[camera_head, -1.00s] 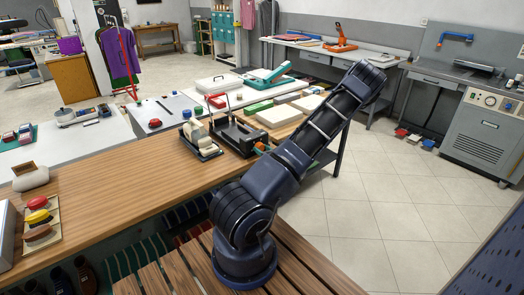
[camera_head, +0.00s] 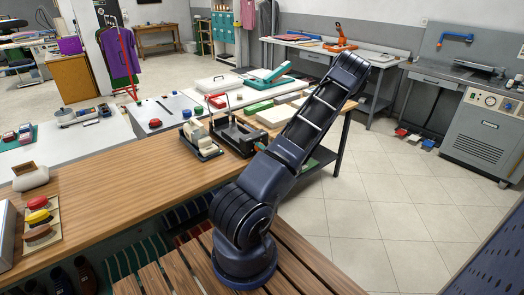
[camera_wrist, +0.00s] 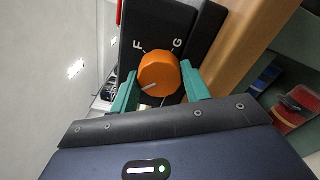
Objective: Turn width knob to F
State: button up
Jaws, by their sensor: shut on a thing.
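The orange width knob (camera_wrist: 159,72) sits on a black panel (camera_wrist: 157,22) in the wrist view. The white letters F, at its upper left, and G, at its upper right, are printed on the panel. A short white mark on the knob points to the lower left, at neither letter. My gripper (camera_wrist: 160,80) has its green fingers on both sides of the knob and is shut on it. In the head view, a black device (camera_head: 235,138) stands at the far right end of the wooden counter, and my arm hides most of the gripper.
The wooden counter (camera_head: 120,195) runs beneath the device. A tray of light blocks (camera_head: 202,142) stands just left of the device, and white and green slabs (camera_head: 277,115) lie behind it. Tiled floor (camera_head: 400,220) is free at the right.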

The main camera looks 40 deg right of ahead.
jog(key=m, duration=0.4)
jog(key=shift+m, duration=0.3)
jog(key=m, duration=0.3)
jog(key=shift+m, duration=0.4)
jog(key=m, duration=0.3)
jog(key=shift+m, duration=2.1)
jog(key=o, duration=1)
jog(key=shift+s, duration=0.1)
